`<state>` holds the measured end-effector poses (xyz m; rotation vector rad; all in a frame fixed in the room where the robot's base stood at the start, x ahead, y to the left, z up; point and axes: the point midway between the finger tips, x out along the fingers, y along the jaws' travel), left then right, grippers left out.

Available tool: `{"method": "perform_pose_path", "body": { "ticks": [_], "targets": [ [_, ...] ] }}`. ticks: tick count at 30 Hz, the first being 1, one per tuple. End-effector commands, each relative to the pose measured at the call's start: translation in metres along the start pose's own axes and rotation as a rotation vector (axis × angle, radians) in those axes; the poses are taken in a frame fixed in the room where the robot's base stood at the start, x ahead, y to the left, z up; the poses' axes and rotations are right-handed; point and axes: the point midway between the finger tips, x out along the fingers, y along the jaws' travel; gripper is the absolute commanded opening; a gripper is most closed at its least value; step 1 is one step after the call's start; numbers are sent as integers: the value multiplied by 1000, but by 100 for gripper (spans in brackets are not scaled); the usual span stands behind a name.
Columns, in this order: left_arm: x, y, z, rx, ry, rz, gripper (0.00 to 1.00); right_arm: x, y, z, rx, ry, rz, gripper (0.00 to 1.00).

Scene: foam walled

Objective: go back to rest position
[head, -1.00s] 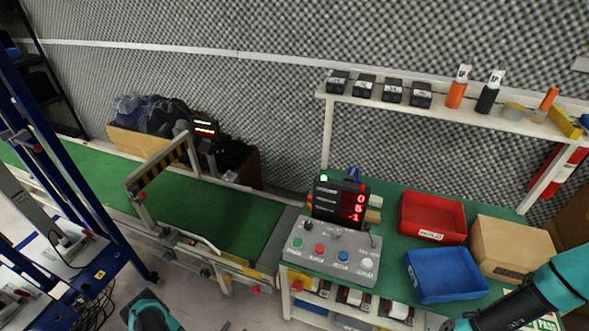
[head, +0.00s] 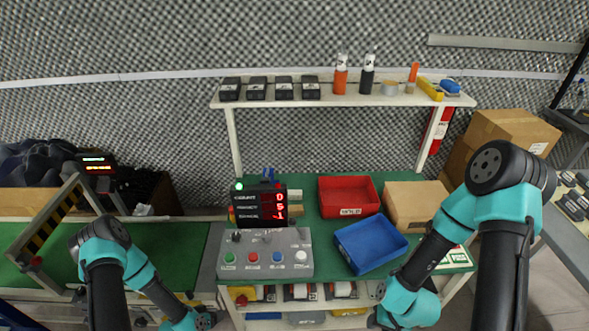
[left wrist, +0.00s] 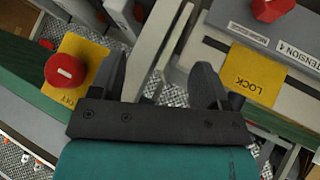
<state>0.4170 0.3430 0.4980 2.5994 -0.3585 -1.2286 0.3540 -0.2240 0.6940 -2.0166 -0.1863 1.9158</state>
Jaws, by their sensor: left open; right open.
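My left gripper (left wrist: 160,88) is open in the left wrist view, with nothing between its two dark fingers. In the head view my left arm reaches in at the lower left, and its wrist end (head: 203,320) is at the bottom edge, in front of the conveyor and the bench. My right arm comes in from the right and bends down to its wrist end (head: 378,291) at the bench's front edge, below the blue bin (head: 371,246). The right fingers are hardly visible there. I see nothing held by it.
The green bench holds a grey button box (head: 265,262), a counter display (head: 260,204), a red bin (head: 348,196) and a cardboard box (head: 412,206). A shelf (head: 300,101) stands behind. The green conveyor (head: 165,240) is at left.

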Motion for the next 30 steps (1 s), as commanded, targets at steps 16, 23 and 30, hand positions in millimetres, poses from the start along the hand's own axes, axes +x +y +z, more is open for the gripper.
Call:
{"method": "perform_pose_path", "body": {
  "ticks": [16,23,30],
  "targets": [
    [-109,152,-59,-199,-494,-45,70,0,0,0,0,0,0,43],
    [-141,181,-58,-253,-586,-74,70,0,0,0,0,0,0,43],
    [-142,182,-58,-257,-590,-76,70,0,0,0,0,0,0,43]
  ]
}}
